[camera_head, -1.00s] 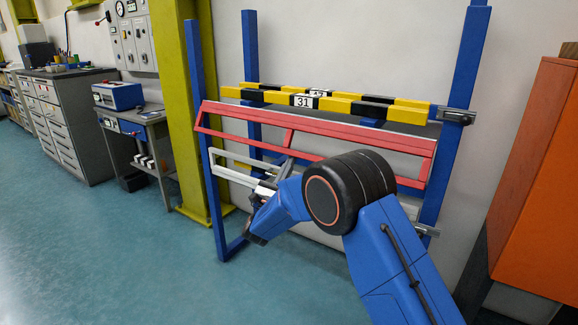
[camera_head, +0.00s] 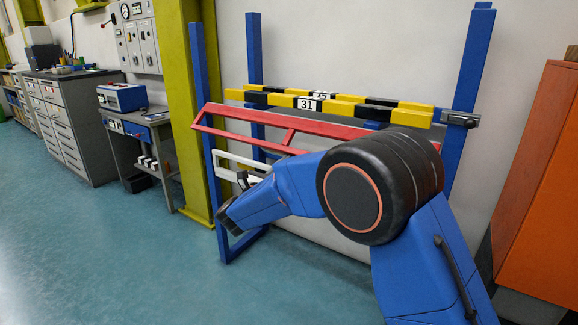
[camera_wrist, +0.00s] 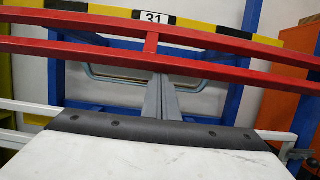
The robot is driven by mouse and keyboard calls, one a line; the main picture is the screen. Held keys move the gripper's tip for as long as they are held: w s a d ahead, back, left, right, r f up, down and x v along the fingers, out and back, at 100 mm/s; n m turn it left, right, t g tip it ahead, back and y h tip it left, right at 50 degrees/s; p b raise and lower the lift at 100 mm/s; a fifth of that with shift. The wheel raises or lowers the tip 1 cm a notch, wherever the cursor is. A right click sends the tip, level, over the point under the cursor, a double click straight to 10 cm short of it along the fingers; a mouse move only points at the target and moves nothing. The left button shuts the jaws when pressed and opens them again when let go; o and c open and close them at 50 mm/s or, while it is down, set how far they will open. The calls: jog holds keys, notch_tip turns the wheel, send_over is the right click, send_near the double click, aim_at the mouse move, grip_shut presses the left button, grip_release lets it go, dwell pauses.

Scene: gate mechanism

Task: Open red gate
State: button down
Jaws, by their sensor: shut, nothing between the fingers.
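The red gate (camera_head: 236,121) is a long frame of two rails with cross bars, hanging tilted on a blue post frame (camera_head: 206,140), its lower rail out toward me. My arm hides its right part in the head view. In the wrist view, the gate (camera_wrist: 225,66) crosses the whole picture. My gripper (camera_wrist: 160,82) is shut and empty, its grey fingers pointing at the lower rail by the middle cross bar. The tips overlap that rail in the picture; whether they touch it I cannot tell. In the head view, the gripper is mostly hidden behind my arm.
Yellow-black bars with a "31" plate (camera_head: 308,104) lie above the red gate. A white frame (camera_head: 232,156) sits below it. An orange cabinet (camera_head: 545,180) stands right, a small workbench (camera_head: 140,125) left. The floor at front left is clear.

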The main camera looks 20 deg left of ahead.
aim_at(287, 149)
jog(key=r, duration=0.1)
jog(key=s+r+g, duration=0.2)
jog(key=shift+s+a+r+y, duration=0.15)
jog(key=shift+a+r+y, duration=0.1)
jog(key=shift+a+y, duration=0.1)
jog(key=shift+s+a+r+g, duration=0.15)
jog(key=shift+s+r+g, duration=0.2)
jog(key=shift+r+g, duration=0.25)
jog(key=shift+s+a+r, duration=0.1)
jog(key=shift+s+r, duration=0.1)
jog(key=shift+r, duration=0.3)
jog(key=shift+s+r, duration=0.15)
jog(key=shift+r, duration=0.35)
jog(key=shift+s, duration=0.1)
